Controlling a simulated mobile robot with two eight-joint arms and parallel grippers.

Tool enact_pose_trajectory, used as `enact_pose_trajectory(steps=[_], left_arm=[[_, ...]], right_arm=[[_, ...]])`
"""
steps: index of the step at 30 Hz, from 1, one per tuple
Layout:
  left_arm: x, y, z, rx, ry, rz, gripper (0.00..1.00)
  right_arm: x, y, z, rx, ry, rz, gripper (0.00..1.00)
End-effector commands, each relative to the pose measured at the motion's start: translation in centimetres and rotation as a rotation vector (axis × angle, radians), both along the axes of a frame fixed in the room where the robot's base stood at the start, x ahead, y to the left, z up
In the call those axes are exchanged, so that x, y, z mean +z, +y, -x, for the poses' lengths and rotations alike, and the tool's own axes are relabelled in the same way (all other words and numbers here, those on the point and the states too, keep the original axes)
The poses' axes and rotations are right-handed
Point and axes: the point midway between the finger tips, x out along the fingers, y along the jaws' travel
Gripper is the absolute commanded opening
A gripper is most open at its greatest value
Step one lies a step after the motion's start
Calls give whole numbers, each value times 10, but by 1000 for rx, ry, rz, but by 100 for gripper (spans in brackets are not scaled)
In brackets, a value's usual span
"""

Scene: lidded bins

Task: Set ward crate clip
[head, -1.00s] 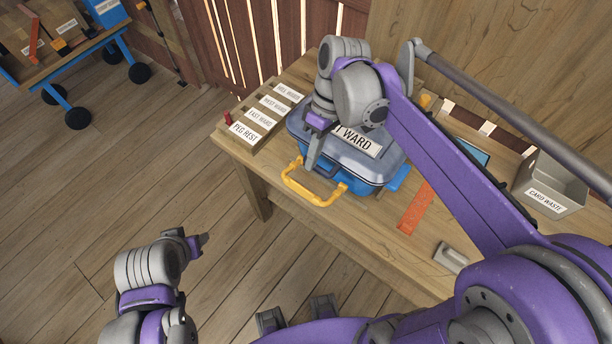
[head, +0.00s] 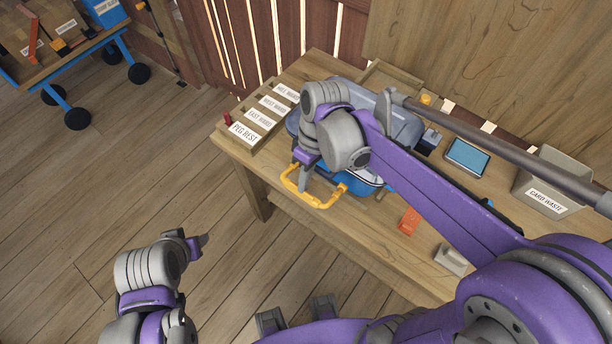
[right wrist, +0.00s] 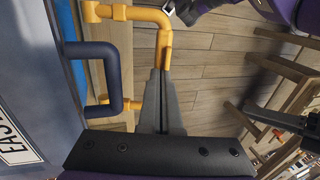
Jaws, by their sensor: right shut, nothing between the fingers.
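The ward crate, blue with a grey lid (head: 398,124), stands on the table, its lid down. My right arm hides its label in the head view; the right wrist view shows part of the label (right wrist: 18,140), reading "EAS". A yellow bail-shaped clip (head: 325,203) sticks out at the crate's front; it also shows in the right wrist view (right wrist: 135,14). A dark blue handle (right wrist: 113,82) is beside it. My right gripper (head: 304,188) is shut and empty, its tips close to the yellow bar; contact is unclear. My left gripper (head: 203,241) hangs over the floor, away from the table.
A rack with ward labels and "PEG REST" (head: 243,132) stands left of the crate. An orange piece (head: 409,221), a grey block (head: 451,259), a blue-screened tablet (head: 468,157) and a "CARD WASTE" bin (head: 546,204) are to the right. A cart (head: 60,62) stands far left.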

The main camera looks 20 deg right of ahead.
Motion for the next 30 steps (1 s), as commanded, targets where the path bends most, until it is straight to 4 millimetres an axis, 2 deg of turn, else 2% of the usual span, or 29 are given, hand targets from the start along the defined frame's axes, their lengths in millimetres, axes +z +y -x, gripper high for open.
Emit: enact_pose_trajectory(steps=[8,20,30], left_arm=[[-12,0,4,0,8,0,50],[-10,0,3,0,6,0,50],[2,0,-1,0,-2,0,50]], right_arm=[[-20,10,9,2,-78,99,0],[-17,10,8,1,-79,97,0],[-2,10,7,0,-79,97,0]])
